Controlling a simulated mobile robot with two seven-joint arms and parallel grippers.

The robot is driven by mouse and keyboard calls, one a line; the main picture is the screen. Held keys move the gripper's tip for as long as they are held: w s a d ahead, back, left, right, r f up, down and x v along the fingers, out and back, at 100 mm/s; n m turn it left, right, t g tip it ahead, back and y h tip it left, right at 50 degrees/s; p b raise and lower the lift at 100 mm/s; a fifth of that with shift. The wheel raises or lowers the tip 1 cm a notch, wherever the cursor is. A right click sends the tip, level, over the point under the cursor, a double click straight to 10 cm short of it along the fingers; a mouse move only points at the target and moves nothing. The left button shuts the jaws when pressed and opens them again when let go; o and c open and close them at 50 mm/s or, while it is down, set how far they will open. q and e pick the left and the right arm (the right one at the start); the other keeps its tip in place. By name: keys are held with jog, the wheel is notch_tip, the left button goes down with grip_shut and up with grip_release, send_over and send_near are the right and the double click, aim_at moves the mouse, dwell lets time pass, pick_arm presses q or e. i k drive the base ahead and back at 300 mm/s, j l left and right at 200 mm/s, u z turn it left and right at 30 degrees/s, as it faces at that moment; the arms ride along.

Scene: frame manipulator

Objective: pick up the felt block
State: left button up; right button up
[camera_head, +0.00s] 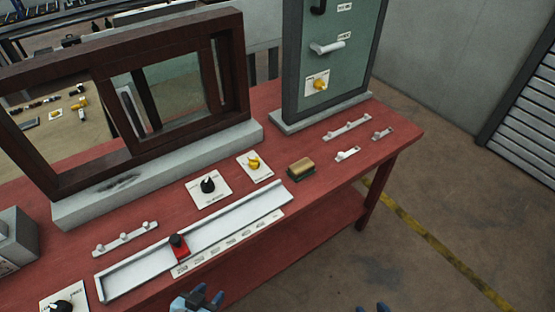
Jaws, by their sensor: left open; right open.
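The felt block (300,168) looks like a small tan wooden block with a dark base. It lies on the red table, right of the yellow-knob plate and left of the small white latches. My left gripper (208,294) shows at the bottom edge, in front of the table's front edge, below and left of the block. It is open and apart from the block. Most of both grippers is out of view.
The red table (390,120) carries a brown window frame (100,75) on a grey base and a green panel (335,60) at the back. A white rail with a red slider (180,248) lies in front. Knob plates (210,188) stand left of the block.

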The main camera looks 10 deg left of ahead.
aim_at(300, 170)
jog(key=i+l+u, duration=0.1)
jog(key=u, duration=1.15)
jog(key=l+u, duration=0.45)
jog(key=k+l+u, duration=0.15)
jog(key=l+u, duration=0.3)
jog(key=k+l+u, duration=0.1)
jog(key=l, duration=0.25)
jog(key=k+l+u, duration=0.1)
jog(key=l, duration=0.3)
jog(key=k+l+u, duration=0.15)
jog(key=l, duration=0.15)
